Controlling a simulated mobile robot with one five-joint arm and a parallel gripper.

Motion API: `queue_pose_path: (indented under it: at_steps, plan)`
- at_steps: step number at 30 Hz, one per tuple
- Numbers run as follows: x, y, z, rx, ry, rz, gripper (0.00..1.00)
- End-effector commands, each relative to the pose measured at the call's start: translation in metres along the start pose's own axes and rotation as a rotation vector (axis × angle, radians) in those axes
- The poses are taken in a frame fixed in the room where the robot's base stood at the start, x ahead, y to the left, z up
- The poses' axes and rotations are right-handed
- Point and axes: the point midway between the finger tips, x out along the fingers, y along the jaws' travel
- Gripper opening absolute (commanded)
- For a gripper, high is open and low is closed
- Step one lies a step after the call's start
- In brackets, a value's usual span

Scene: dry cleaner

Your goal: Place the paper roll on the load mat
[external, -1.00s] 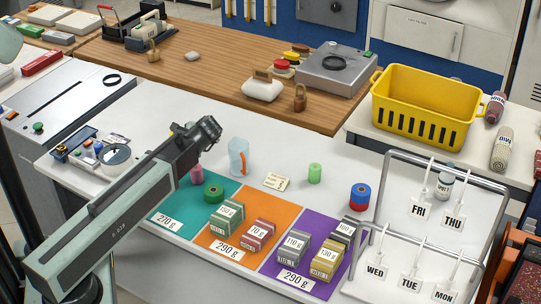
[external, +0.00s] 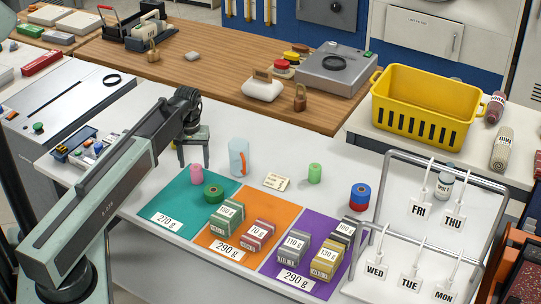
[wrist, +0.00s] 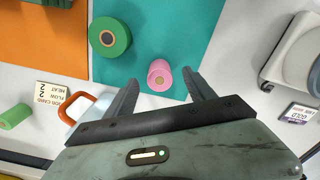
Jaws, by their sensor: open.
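A small pink roll (external: 196,173) stands upright on the back edge of the teal mat (external: 168,208), which is labelled 270 g. A flatter dark green roll (external: 213,194) lies beside it. No label shows which is the paper roll. My gripper (external: 193,160) points down, open and empty, just above and behind the pink roll. In the wrist view the pink roll (wrist: 159,77) shows between and slightly beyond my open fingers (wrist: 162,84).
An orange mat (external: 205,239) and a purple mat (external: 275,265), each labelled 290 g, carry small labelled boxes. A clear cup with an orange handle (external: 238,158) stands close right of my gripper. A wire rack with day tags (external: 390,170) stands at the right.

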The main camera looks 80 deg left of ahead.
Motion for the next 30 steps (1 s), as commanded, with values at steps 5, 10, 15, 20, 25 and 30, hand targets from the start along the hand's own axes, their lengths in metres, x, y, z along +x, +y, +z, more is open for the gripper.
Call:
queue_pose_path:
  at_steps: [5, 10, 15, 20, 25, 30]
  plan:
    - [0.009, 0.001, -0.002, 0.001, 0.001, -0.001, 0.63]
    - [0.039, 0.003, -0.006, 0.002, 0.001, -0.001, 0.63]
    - [0.055, 0.002, -0.005, 0.002, 0.002, 0.0, 0.63]
    - [0.051, 0.002, -0.005, 0.002, 0.002, 0.0, 0.63]
    - [0.051, 0.002, -0.005, 0.002, 0.002, 0.0, 0.24]
    - [0.051, 0.002, -0.005, 0.002, 0.002, 0.0, 0.0]
